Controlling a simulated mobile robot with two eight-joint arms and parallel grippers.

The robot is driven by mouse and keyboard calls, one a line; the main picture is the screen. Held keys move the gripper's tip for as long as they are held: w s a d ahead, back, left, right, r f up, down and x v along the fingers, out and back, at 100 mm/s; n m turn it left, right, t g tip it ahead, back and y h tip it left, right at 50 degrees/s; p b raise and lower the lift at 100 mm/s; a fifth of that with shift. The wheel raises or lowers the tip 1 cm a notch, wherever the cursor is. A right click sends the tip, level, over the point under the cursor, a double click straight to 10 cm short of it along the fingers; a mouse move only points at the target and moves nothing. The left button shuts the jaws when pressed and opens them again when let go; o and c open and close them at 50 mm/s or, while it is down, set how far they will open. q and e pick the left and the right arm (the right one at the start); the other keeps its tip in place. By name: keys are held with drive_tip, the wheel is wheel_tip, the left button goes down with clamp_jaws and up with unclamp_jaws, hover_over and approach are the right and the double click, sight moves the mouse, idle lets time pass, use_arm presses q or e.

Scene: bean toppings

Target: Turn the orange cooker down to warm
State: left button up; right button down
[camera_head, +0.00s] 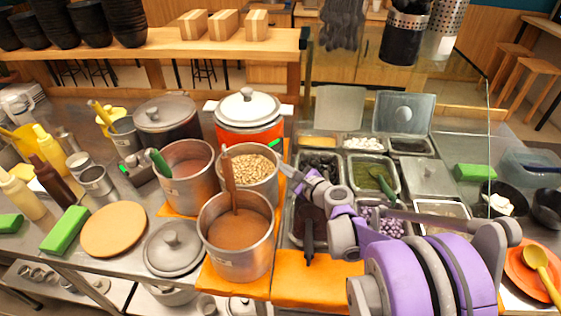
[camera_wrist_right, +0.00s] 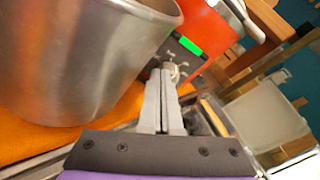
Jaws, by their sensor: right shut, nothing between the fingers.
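The orange cooker (camera_head: 252,132) stands at the back middle of the counter under a pale lid with a grey knob. In the right wrist view the cooker (camera_wrist_right: 207,32) shows its dark control panel with a lit green display (camera_wrist_right: 190,46) and a small metallic dial (camera_wrist_right: 176,72). My right gripper (camera_head: 284,169) reaches in from the right, just in front of the panel. In the wrist view the gripper (camera_wrist_right: 163,72) is shut and empty, its fingertips at the dial. I cannot tell whether they touch it. My left gripper is out of view.
A steel pot of beans (camera_head: 250,188) stands close to the left of my right gripper, in front of the cooker. A pot of brown sauce (camera_head: 238,262) stands nearer. Topping trays (camera_head: 372,160) lie right of the gripper.

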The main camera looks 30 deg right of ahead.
drive_tip(key=shift+f+v, duration=0.25)
drive_tip(key=shift+v, duration=1.1)
drive_tip(key=shift+d, duration=0.25)
drive_tip(key=w+r, duration=0.1)
drive_tip(key=w, duration=0.5)
drive_tip(key=shift+w+d+p, duration=0.15)
drive_tip(key=shift+d+p, duration=0.25)
drive_tip(key=shift+d, duration=0.1)
drive_tip(key=shift+f, duration=0.3)
